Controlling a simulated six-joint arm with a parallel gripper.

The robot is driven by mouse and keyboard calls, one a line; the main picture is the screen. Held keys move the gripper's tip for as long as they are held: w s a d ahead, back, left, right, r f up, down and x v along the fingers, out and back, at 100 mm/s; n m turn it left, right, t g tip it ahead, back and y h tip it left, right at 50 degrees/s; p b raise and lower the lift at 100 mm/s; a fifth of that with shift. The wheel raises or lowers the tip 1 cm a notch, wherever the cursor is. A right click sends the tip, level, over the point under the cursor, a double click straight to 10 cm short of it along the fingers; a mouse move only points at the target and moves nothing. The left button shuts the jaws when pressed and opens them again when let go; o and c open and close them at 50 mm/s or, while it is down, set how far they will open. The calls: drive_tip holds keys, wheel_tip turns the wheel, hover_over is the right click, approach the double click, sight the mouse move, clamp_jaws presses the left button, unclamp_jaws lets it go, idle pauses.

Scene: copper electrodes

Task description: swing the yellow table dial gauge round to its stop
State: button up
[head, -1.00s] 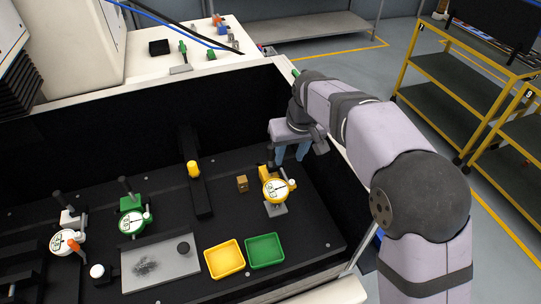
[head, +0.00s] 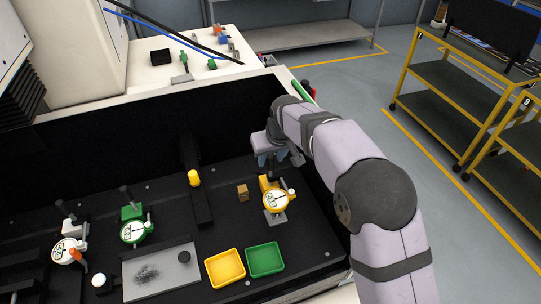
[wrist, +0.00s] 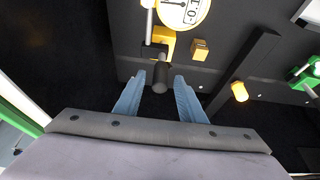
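The yellow table dial gauge (head: 275,200) stands on the right part of the black table, its round white face turned up. It also shows at the top of the wrist view (wrist: 183,12), partly cut off. A dark round handle (wrist: 160,77) sticks out from its yellow bracket in the wrist view; my arm hides it in the head view. My gripper (head: 270,160) is just behind the gauge. In the wrist view its blue fingers (wrist: 157,80) are apart, with the handle showing between the tips and no clear contact. I cannot tell its depth between them.
A small tan block (head: 243,192) and a black bar with a yellow knob (head: 194,178) lie left of the gauge. A yellow tray (head: 225,268) and green tray (head: 265,260) are in front. A green gauge (head: 135,230) and white gauge (head: 68,250) stand farther left.

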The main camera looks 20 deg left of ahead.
drive_tip(key=shift+w+a+f, duration=0.15)
drive_tip(key=shift+f, duration=0.45)
drive_tip(key=shift+c, duration=0.6)
clamp_jaws()
